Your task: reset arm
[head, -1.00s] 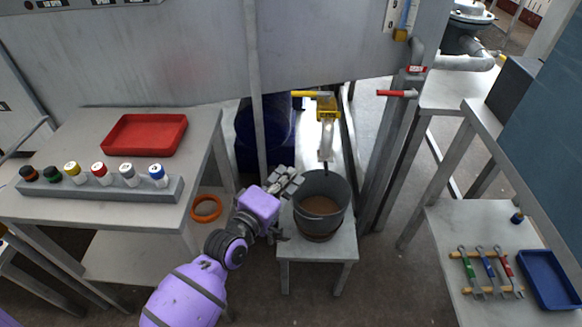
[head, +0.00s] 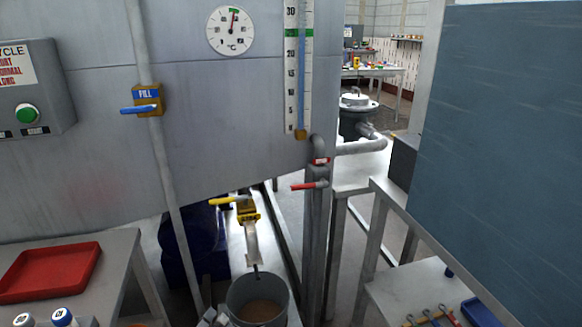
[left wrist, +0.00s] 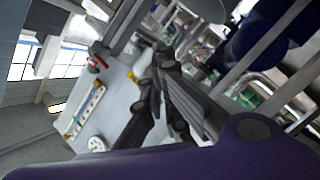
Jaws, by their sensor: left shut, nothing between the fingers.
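My left gripper (left wrist: 160,85) shows in the left wrist view as dark grey fingers, shut and empty. In the head view only a few pale grey blocks of it show at the bottom edge, beside the left rim of the grey bucket (head: 257,300). The bucket has brown contents and stands under the spout of a yellow-handled valve (head: 246,212). My right gripper is in neither view.
A vertical pipe with a blue FILL lever (head: 139,108) runs down the tank. A red-handled valve (head: 309,185) sits on a post to the right. A blue panel (head: 497,150) fills the right side.

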